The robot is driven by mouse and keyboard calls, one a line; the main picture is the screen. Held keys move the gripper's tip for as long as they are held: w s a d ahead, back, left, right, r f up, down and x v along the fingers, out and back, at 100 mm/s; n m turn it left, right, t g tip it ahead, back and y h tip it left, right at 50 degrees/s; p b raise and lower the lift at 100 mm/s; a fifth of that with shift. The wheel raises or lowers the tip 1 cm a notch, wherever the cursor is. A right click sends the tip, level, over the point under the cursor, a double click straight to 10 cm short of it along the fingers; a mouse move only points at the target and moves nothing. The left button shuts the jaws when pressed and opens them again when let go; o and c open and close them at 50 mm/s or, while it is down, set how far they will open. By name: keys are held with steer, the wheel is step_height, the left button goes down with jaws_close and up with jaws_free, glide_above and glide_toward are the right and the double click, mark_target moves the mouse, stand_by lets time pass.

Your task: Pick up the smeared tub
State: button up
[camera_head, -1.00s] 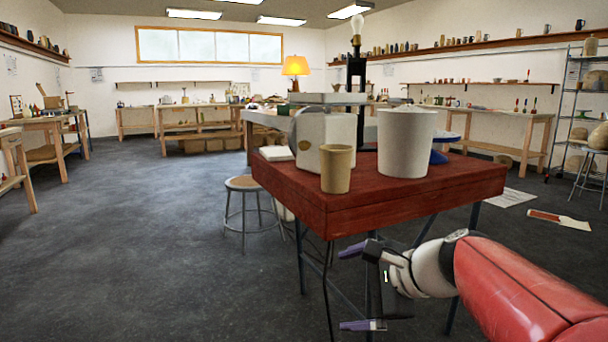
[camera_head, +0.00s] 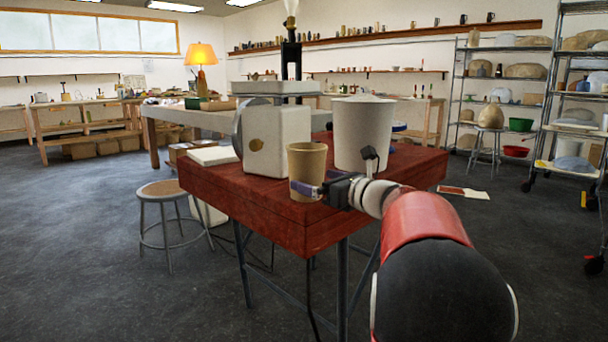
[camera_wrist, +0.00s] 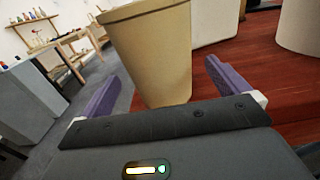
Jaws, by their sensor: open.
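A tan tub (camera_head: 306,160) stands upright near the front edge of the red table; no clear smear shows on it from here. A larger white tub (camera_head: 362,135) with pale matter heaped at its rim stands behind it to the right. My gripper (camera_head: 316,189) is open at table height, at the tan tub's front right side, and one purple finger overlaps the tub's lower part. In the wrist view the tan tub (camera_wrist: 153,50) stands upright ahead, lined up between the two spread purple fingers. I cannot tell whether either finger touches it.
The red table (camera_head: 275,224) holds a white boxy body with a brown mark (camera_head: 277,142) close behind the tan tub, and a white slab (camera_head: 213,156) at the left. A stool (camera_head: 162,190) stands left of the table.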

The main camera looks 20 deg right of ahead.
steer(key=x, duration=0.4)
steer(key=shift+w+r, duration=0.15)
steer(key=shift+r, duration=0.15)
steer(key=shift+c, duration=0.4)
steer(key=c, duration=1.2)
